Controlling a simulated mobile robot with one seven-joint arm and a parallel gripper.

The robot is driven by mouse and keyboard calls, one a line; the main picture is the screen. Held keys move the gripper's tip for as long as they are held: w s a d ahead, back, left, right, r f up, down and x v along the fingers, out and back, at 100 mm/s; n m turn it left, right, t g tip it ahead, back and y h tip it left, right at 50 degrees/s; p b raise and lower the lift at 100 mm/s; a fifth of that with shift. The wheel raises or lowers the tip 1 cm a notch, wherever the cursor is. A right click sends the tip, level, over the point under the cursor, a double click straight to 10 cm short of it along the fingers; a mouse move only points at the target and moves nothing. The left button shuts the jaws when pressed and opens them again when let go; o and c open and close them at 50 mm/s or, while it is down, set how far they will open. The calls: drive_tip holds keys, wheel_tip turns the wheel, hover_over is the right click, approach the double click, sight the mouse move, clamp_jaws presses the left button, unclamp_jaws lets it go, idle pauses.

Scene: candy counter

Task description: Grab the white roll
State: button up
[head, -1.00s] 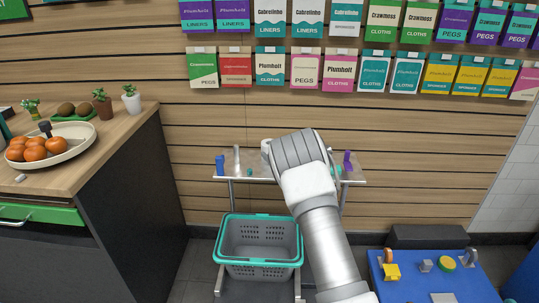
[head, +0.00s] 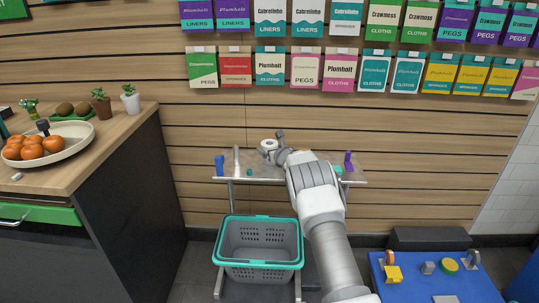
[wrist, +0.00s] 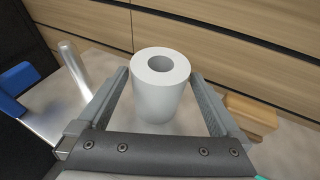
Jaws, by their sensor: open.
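The white roll (wrist: 158,98) stands upright on the shelf in the wrist view, its round hole facing up. My gripper (wrist: 160,82) is open, with one finger on each side of the roll. Narrow gaps seem to show between the roll and the fingers, so I cannot tell that either one touches it. In the head view my gripper (head: 273,145) is over the shelf, and a small pale part of the roll (head: 268,144) shows at its fingers. The rest of the roll is hidden there by the gripper and arm.
The shelf (head: 252,172) also holds a blue item (head: 219,165), a grey upright cylinder (wrist: 73,62) and a purple item (head: 348,160). A wooden block (wrist: 250,115) lies right of the right finger. The slatted wall is close behind. A grey basket (head: 262,245) is below.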

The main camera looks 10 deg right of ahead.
drive_tip(key=shift+x, duration=0.95)
drive_tip(key=shift+a, duration=0.1)
drive_tip(key=c, duration=1.3)
